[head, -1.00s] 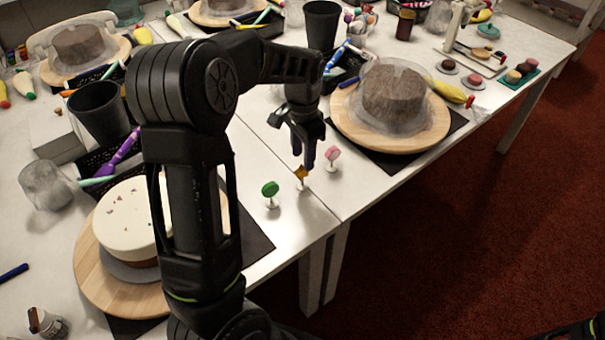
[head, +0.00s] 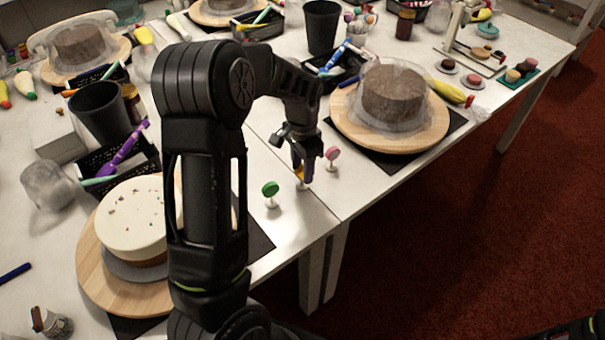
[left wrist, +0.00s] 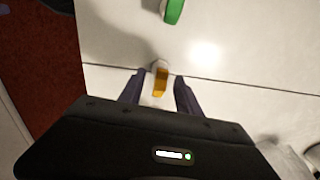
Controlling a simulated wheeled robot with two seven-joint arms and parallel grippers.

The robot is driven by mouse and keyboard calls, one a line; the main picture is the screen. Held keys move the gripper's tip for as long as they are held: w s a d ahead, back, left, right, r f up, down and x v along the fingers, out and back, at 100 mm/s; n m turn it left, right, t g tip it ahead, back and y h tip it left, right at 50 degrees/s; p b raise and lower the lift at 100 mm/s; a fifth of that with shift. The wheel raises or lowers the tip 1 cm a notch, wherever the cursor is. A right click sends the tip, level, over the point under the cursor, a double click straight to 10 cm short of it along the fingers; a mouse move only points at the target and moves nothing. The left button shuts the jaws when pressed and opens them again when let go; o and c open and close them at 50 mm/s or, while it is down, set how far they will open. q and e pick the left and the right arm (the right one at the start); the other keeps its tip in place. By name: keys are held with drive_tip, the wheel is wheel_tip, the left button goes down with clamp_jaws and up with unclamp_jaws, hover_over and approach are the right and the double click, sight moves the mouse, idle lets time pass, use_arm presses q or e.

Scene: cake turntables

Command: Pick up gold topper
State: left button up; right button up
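The gold topper (head: 300,173) stands on the white table between the green and pink toppers, partly hidden by my gripper in the head view. In the left wrist view the gold topper (left wrist: 160,80) shows between the two fingertips, with a pale base. My left gripper (head: 303,174) points down at it, and it also shows in the left wrist view (left wrist: 156,88). Its fingers are open, one on each side of the topper, with gaps visible. My right gripper is not in view.
A green topper (head: 270,190) stands to the left and a pink topper (head: 332,154) to the right. A white cake (head: 130,222) is on a wooden turntable at left. A brown cake (head: 393,92) under a clear wrap stands at right. The table's front edge is close.

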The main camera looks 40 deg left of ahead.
use_arm(q)
clamp_jaws()
idle(0.4)
